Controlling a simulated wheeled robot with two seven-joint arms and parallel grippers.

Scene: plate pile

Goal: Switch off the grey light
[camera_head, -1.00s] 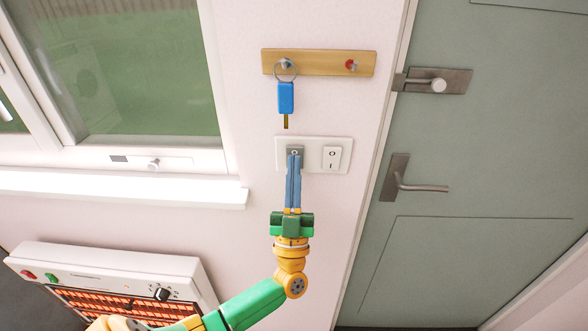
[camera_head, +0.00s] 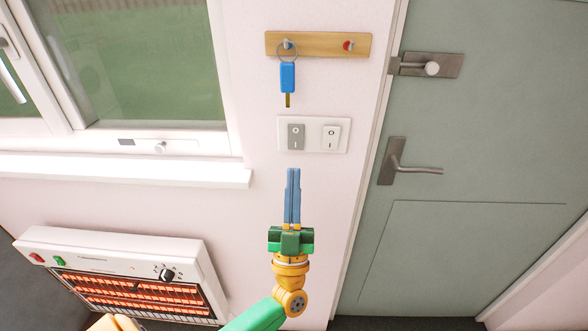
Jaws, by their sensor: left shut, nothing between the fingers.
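A white switch plate on the wall (camera_head: 313,148) carries two rocker switches side by side. The grey rocker (camera_head: 296,137) is on the left and the white rocker (camera_head: 331,137) is on the right. Each is marked with a circle at the top and a line at the bottom. Which way each rocker is tilted is too small to tell. My left gripper (camera_head: 293,170) is shut and empty, its blue fingers pointing up just below the grey rocker, apart from it in the picture. My right gripper is not in view.
A wooden key rack (camera_head: 318,44) with a blue key (camera_head: 287,77) hangs above the plate. A grey door (camera_head: 480,150) with a handle (camera_head: 415,169) is at the right. A window (camera_head: 145,60) with a sill is at the left. A glowing heater (camera_head: 120,270) stands at the lower left.

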